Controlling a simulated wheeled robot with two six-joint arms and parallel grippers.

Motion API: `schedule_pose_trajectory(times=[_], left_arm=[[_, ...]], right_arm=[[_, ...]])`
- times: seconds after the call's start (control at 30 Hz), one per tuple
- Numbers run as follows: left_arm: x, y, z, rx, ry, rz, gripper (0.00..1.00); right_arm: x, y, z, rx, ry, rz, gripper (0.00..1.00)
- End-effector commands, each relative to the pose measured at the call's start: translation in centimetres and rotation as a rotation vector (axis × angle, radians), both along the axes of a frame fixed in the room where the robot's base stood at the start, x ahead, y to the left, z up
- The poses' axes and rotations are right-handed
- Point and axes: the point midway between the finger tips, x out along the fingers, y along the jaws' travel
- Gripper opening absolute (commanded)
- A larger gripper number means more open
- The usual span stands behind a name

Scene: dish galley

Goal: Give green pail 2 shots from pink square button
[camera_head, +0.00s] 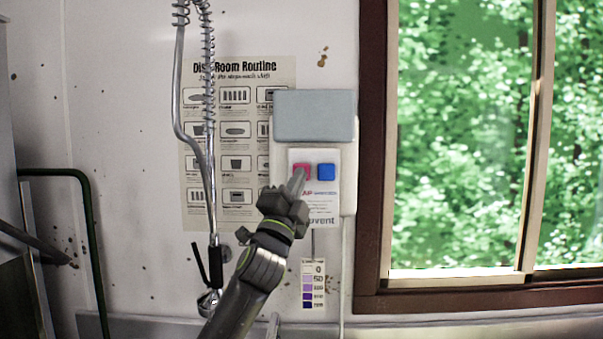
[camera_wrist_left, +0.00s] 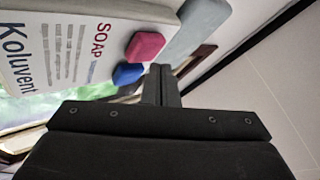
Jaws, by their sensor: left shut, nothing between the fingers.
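The pink square button (camera_head: 304,168) sits on the white front of a soap dispenser (camera_head: 322,207) on the wall. It also shows in the wrist view (camera_wrist_left: 145,46). No green pail shows. My right gripper is out of view.
A grey box top (camera_head: 314,116) juts out above the buttons. A coiled metal spray hose (camera_head: 209,100) hangs left of the dispenser, in front of a wall poster (camera_head: 236,196). A small purple colour chart (camera_head: 313,284) is below. A brown-framed window (camera_head: 371,150) is at the right.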

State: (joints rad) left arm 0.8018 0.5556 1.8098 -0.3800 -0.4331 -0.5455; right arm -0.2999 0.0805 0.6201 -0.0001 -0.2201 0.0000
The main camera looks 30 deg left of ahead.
Motion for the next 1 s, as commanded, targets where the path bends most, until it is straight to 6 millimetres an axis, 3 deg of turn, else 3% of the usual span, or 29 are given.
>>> schedule_pose_trajectory(times=[1.0], left_arm=[[0.84, 0.41, 0.18, 0.0, 0.0, 0.0, 0.0]], right_arm=[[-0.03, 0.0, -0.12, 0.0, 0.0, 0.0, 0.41]])
